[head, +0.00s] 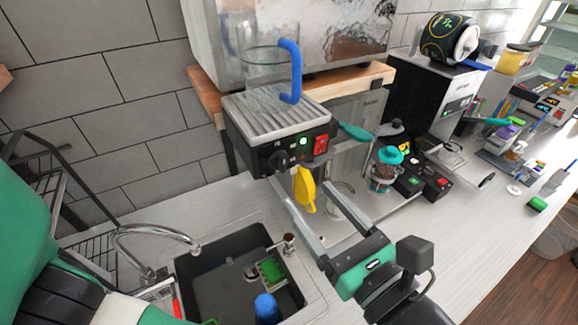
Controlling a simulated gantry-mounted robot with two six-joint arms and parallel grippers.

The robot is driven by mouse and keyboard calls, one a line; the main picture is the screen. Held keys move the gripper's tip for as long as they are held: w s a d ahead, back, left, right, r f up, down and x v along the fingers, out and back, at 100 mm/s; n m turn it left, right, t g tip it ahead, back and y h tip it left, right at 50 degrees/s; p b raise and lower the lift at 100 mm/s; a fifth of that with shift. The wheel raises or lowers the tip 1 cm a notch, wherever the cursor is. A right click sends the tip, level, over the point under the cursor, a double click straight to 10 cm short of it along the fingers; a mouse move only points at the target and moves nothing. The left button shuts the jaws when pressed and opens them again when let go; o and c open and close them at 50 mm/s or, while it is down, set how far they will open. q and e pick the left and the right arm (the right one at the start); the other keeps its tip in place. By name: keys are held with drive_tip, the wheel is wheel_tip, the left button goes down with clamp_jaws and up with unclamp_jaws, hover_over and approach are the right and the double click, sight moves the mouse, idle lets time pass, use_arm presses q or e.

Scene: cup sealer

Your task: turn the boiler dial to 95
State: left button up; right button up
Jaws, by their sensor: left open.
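The boiler (240,123) is a dark box with a ribbed metal top, standing at the back of the counter. On its front panel are a dark round dial (279,162), a green light (303,141) and a red switch (321,145). The dial's setting is too small to read. My left gripper (304,184) is open, with its two long grey fingers reaching up toward the boiler front. One fingertip appears just below the dial; I cannot tell whether it touches. My right gripper is not in view.
A yellow object (305,190) hangs below the boiler, close to my fingers. A glass pitcher with a blue handle (291,70) stands above it. A sink (225,285) with a faucet (150,232) lies in front. A cup with a teal lid (388,160) stands to the right.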

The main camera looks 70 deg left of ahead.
sight(284, 165)
use_arm(q)
drive_tip(key=a, duration=0.3)
drive_tip(key=s+a+p, duration=0.1)
drive_tip(key=a, duration=0.1)
drive_tip(key=a+p, duration=0.1)
drive_tip(key=a, duration=0.2)
drive_tip(key=shift+s+a, duration=0.3)
clamp_jaws()
